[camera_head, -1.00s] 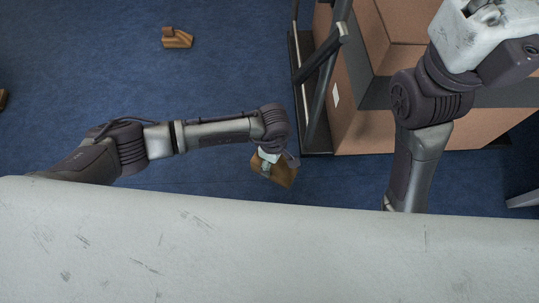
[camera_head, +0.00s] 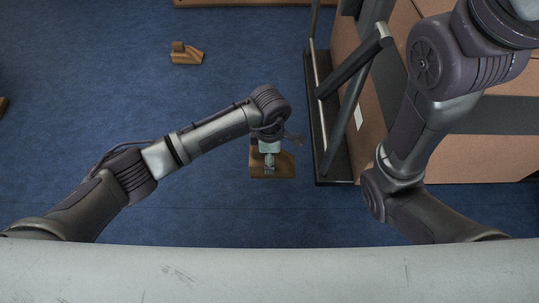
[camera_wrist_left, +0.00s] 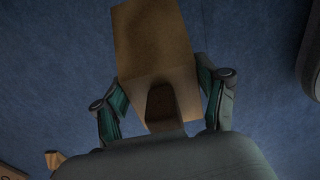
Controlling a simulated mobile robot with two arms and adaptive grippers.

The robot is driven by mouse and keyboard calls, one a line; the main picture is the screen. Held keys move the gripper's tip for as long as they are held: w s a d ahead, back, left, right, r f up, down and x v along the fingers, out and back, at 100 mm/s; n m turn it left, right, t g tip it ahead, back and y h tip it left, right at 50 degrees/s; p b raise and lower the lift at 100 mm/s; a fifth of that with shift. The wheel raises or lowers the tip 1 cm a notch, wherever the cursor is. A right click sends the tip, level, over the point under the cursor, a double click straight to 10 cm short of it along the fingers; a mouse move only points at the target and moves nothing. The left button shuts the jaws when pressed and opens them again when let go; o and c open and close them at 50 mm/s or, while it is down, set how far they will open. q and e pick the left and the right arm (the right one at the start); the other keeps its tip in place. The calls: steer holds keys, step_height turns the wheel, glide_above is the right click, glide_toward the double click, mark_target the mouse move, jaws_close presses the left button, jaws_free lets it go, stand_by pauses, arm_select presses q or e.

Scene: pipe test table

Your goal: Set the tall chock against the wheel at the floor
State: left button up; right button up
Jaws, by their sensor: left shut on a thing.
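My left gripper (camera_head: 269,168) is shut on a brown wooden chock (camera_head: 286,168), above or at the blue floor left of the cart; the height is unclear. In the left wrist view the held chock (camera_wrist_left: 155,45) sits between both fingers of the left gripper (camera_wrist_left: 163,100), its long body pointing away. A dark rounded thing (camera_wrist_left: 309,60) at the right edge of that view may be a wheel; I cannot tell. No wheel is clear in the head view. My right arm is in view at the right, but its gripper is out of frame.
Another wooden chock (camera_head: 187,54), stepped in shape, lies on the floor at the upper left. A cart (camera_head: 335,165) with a metal rail carries large cardboard boxes (camera_head: 460,155) at the right. A wooden edge (camera_head: 240,3) shows at the top.

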arm_select(q)
steer(key=shift+f+b, duration=3.1)
steer(key=shift+f, duration=1.5)
steer(key=shift+f+b, duration=0.3)
steer(key=shift+f, duration=0.05)
steer(key=o, duration=1.4)
step_height(320, 180, up, 12)
